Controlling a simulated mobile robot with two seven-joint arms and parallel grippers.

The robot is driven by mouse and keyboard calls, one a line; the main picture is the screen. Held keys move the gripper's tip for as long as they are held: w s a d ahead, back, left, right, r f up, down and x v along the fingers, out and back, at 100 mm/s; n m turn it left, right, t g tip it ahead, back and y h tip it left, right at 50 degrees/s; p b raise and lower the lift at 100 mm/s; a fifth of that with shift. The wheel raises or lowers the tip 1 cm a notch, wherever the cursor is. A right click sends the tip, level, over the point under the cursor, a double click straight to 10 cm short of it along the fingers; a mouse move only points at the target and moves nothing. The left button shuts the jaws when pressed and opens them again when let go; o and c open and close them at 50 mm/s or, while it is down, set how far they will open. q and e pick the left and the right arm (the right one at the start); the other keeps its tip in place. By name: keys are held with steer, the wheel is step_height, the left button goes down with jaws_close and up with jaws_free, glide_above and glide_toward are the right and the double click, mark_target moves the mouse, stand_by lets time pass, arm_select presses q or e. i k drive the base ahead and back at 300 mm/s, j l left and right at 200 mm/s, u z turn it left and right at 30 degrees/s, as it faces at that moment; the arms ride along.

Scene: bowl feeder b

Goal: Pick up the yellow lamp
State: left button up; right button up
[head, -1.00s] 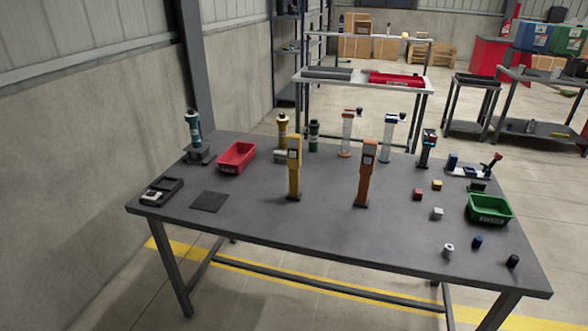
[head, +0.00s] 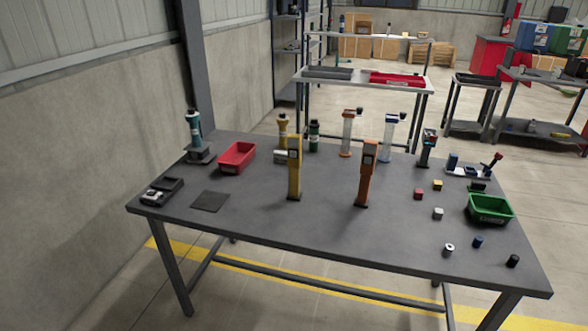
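A yellow lamp-like cylinder (head: 282,128) with a wider head stands upright near the back edge of the grey table (head: 250,225). Its lower part is partly hidden by a small pale cylinder (head: 280,156) and a yellow handheld device (head: 294,180). The yellow device stands upright in front of it and to its right, with a small dark-framed display near its top. A dark green cylinder of similar shape (head: 314,138) stands just to the right. Neither of my grippers is in view.
A red bin (head: 237,158) and a teal lamp-like tool (head: 194,130) are on the left. An orange device (head: 366,178) and two clear columns (head: 347,134) stand right of the yellow device. Small blocks and a green bin (head: 490,210) lie at right. The table's front middle is clear.

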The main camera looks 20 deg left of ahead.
mark_target(294, 141)
steer(key=i+j, duration=0.5)
steer(key=i, duration=0.15)
steer(key=i+j, duration=0.55)
steer(key=k+l, duration=0.1)
steer(key=k, duration=0.2)
steer(key=k+l, duration=0.15)
steer(key=k, duration=0.15)
steer(key=i+j, duration=0.1)
steer(key=i, duration=0.25)
steer(key=i+j, duration=0.15)
steer(key=i, duration=0.2)
